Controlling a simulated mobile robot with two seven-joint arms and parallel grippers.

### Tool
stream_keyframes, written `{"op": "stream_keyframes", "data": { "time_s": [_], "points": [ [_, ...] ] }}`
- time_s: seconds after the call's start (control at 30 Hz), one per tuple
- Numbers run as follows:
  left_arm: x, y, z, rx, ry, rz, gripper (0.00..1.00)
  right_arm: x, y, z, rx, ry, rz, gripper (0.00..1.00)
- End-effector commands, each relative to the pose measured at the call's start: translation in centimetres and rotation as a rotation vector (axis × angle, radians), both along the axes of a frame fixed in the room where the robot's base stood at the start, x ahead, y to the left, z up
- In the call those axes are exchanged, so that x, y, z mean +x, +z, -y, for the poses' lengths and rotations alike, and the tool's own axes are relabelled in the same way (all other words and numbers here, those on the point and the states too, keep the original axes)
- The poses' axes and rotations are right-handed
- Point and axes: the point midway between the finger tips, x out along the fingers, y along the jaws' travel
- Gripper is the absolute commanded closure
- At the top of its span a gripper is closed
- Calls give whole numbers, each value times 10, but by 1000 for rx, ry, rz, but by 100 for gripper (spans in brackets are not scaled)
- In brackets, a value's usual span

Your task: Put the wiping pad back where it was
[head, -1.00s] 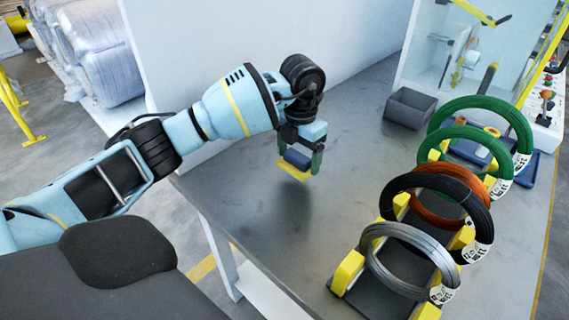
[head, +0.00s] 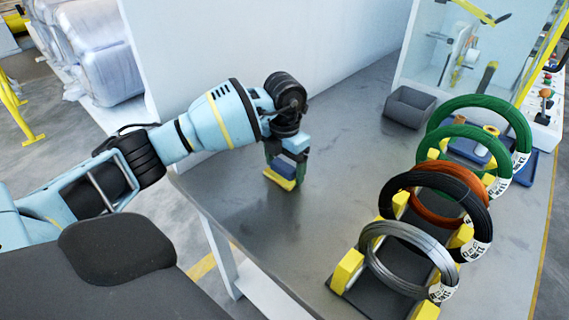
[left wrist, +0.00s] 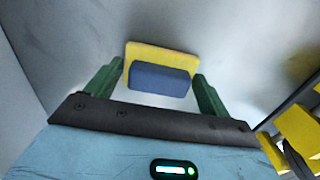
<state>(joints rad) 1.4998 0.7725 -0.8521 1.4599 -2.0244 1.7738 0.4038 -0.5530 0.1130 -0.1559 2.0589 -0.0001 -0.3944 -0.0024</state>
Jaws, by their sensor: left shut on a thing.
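The wiping pad (head: 280,181) has a yellow base and a blue block grip on top. My left gripper (head: 287,168) is shut on its blue grip, close over the left part of the grey table. The left wrist view shows the pad's yellow base (left wrist: 162,55) beyond the blue grip (left wrist: 160,79), which sits between the green fingers. The pad is at or very near the table surface; I cannot tell whether it touches. My right gripper is not in view.
A rack on the right holds several wire coils, including a silver coil (head: 385,262) and green coils (head: 480,103). A white wall (head: 250,50) rises behind my left gripper. The table's middle (head: 330,170) is clear.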

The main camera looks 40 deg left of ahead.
Motion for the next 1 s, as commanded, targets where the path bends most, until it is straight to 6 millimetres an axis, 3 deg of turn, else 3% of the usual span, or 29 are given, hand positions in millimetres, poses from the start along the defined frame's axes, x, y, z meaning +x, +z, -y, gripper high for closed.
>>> {"op": "stream_keyframes", "data": {
  "time_s": [0.17,0.2,0.3,0.67,1.0],
  "points": [
    [0,-3,0,0,0,0,40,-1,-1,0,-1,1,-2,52],
    [0,-3,0,0,0,0,14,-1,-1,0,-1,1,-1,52],
    [0,-2,0,0,0,0,1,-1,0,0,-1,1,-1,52],
    [1,6,0,0,1,3,0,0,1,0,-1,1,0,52],
    [1,68,0,1,1,5,0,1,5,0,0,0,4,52]
  ]
}}
